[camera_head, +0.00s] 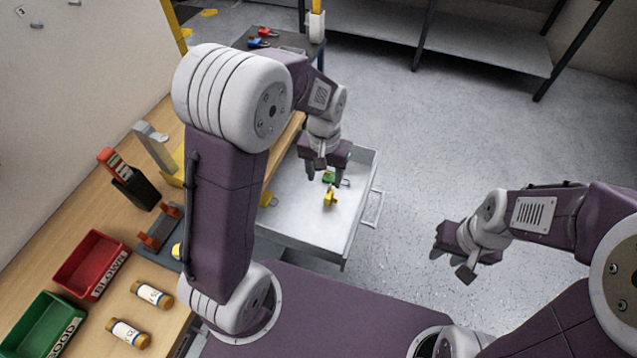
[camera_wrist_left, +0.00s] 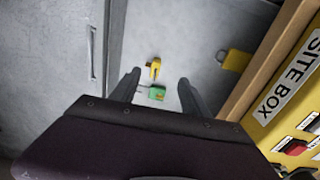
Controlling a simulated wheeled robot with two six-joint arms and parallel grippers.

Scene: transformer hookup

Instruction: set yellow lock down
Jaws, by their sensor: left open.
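A small yellow lock (camera_head: 330,196) is in the open pale drawer (camera_head: 310,228), beside a green lock (camera_head: 328,177). In the left wrist view the yellow lock (camera_wrist_left: 154,68) is just beyond the green lock (camera_wrist_left: 157,92). Another yellow padlock (camera_head: 268,199) lies near the drawer's left side; it also shows in the left wrist view (camera_wrist_left: 235,61). My left gripper (camera_head: 327,172) is open above the drawer, and its fingers (camera_wrist_left: 159,88) stand apart either side of the locks, holding nothing visible. My right gripper (camera_head: 452,250) is over the floor, its jaws unclear.
The wooden bench holds a red bin (camera_head: 91,264), a green bin (camera_head: 48,327) and two labelled cylinders (camera_head: 152,294). A yellow site box (camera_wrist_left: 285,110) is right of the drawer in the left wrist view. Open floor (camera_head: 430,150) lies to the right.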

